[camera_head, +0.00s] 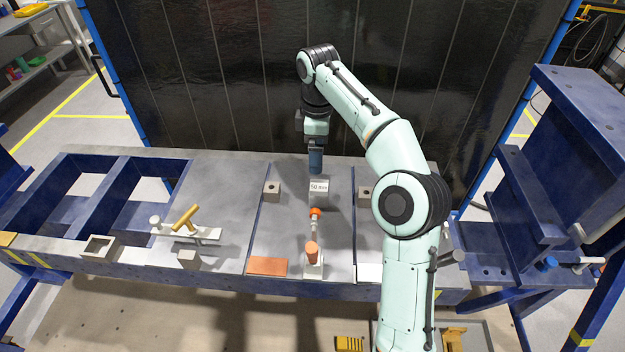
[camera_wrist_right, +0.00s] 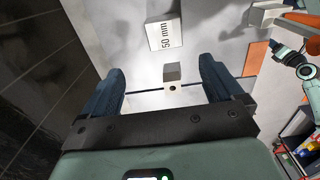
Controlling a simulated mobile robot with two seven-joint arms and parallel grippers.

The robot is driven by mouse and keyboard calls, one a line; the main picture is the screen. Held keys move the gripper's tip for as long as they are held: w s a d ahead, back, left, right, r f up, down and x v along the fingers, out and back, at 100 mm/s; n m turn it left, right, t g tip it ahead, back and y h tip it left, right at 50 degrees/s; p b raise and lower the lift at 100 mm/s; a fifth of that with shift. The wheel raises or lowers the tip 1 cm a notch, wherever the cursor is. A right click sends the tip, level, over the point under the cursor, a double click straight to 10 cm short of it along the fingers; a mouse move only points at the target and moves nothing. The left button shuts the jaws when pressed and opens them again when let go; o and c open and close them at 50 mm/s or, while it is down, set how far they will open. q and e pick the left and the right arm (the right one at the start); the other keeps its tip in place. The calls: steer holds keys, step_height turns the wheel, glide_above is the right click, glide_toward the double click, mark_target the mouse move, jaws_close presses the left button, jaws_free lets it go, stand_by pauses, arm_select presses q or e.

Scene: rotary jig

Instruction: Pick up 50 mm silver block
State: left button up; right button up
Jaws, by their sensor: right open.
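The silver block labelled "50 mm" (camera_head: 319,198) stands on the grey table plate in the middle of the jig. It also shows near the top of the right wrist view (camera_wrist_right: 164,36), beyond the fingers and apart from them. My right gripper (camera_head: 316,167) points down just above and behind this block in the head view. In the right wrist view its two blue fingers (camera_wrist_right: 160,82) are spread apart with nothing held between them. The exact height above the block is hard to tell. My left gripper is not in view.
A small grey block with a hole (camera_head: 272,191) stands left of the 50 mm block, another (camera_head: 365,193) right. An orange-handled toggle clamp (camera_head: 312,252) is in front, an orange plate (camera_head: 268,266) front left. A yellow-handled clamp (camera_head: 186,218) stands further left. A dark curtain (camera_head: 230,80) hangs behind.

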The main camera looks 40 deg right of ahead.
glide_above(319, 187)
step_height(319, 187, down, 7)
steer(key=shift+w+a+r, duration=0.1)
steer(key=shift+w, duration=0.05)
steer(key=shift+f, duration=0.55)
steer(key=f, duration=0.4)
steer(key=shift+s+f, duration=0.15)
steer(key=shift+s, duration=0.05)
steer(key=shift+f, duration=0.4)
steer(key=shift+c, duration=0.3)
